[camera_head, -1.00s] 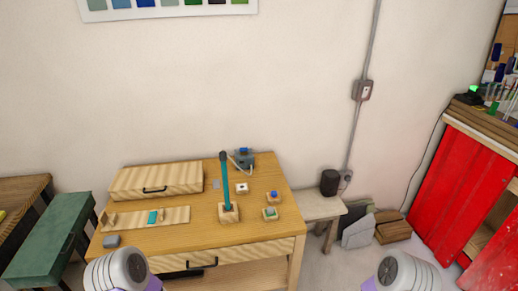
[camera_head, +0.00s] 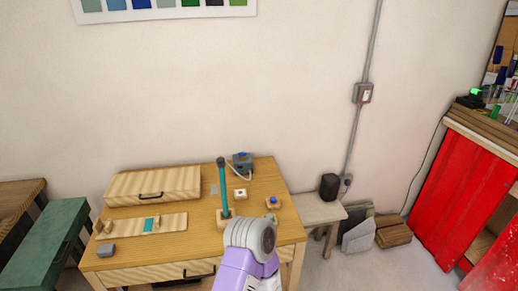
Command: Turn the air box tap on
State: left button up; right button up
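No part is clearly marked as the air box tap. A small blue-grey device (camera_head: 242,160) with a pale hose sits at the back of the wooden table; it may be the air box, but its tap is too small to make out. A tall teal lever (camera_head: 224,186) stands upright on a wooden block in front of it. One of my arms, purple and grey, reaches up from the bottom over the table's front right. I cannot tell for sure which arm it is. No gripper fingers show in the view.
On the table (camera_head: 205,240) are a wooden box with a black handle (camera_head: 153,184), a slider board (camera_head: 140,224), a grey block (camera_head: 106,250), a white-topped block (camera_head: 240,195) and a blue-knobbed block (camera_head: 273,202). A red cabinet (camera_head: 450,190) stands at right, a green bench (camera_head: 45,245) at left.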

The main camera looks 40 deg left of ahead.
aim_at(242, 156)
jog(key=i, duration=3.35)
jog(key=u, duration=4.45)
